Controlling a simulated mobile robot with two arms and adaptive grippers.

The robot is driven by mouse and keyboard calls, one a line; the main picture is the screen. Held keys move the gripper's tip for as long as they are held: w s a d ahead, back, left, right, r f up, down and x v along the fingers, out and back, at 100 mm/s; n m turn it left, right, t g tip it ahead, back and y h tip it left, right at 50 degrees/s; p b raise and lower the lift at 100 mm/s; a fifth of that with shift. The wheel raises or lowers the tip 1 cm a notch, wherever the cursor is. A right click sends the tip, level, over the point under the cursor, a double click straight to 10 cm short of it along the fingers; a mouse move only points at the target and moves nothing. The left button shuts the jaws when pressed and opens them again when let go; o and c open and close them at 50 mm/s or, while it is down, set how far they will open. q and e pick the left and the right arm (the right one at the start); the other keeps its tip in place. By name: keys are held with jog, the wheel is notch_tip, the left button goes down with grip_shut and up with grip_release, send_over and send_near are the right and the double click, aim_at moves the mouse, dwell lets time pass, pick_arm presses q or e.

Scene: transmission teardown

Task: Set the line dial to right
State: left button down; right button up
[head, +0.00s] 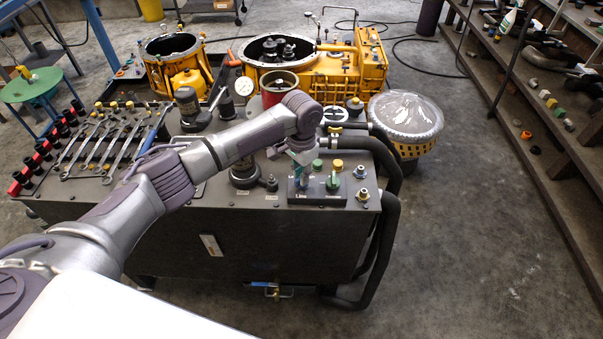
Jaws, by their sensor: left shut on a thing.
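A small dark control panel (318,197) sits on the front right of the bench top. My left gripper (298,172) reaches down to the panel's left part and is shut there on a knob, which I take to be the line dial. The fingers and wrist hide most of that knob, so I cannot tell which way it points. A second, green dial (333,182) stands on the panel just right of the gripper, apart from it. My right gripper is not in view.
Yellow and green caps (338,164) and metal fittings (362,194) stand close around the panel. Thick black hoses (388,215) run down the bench's right side. Wrenches (98,150) lie at left. Yellow transmission housings (340,75) stand behind.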

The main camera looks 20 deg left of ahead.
pick_arm(q)
jog(key=c, duration=1.2)
grip_release()
jog(key=shift+r, duration=0.15)
notch_tip(320, 180, up, 12)
jog(key=shift+f, duration=0.1)
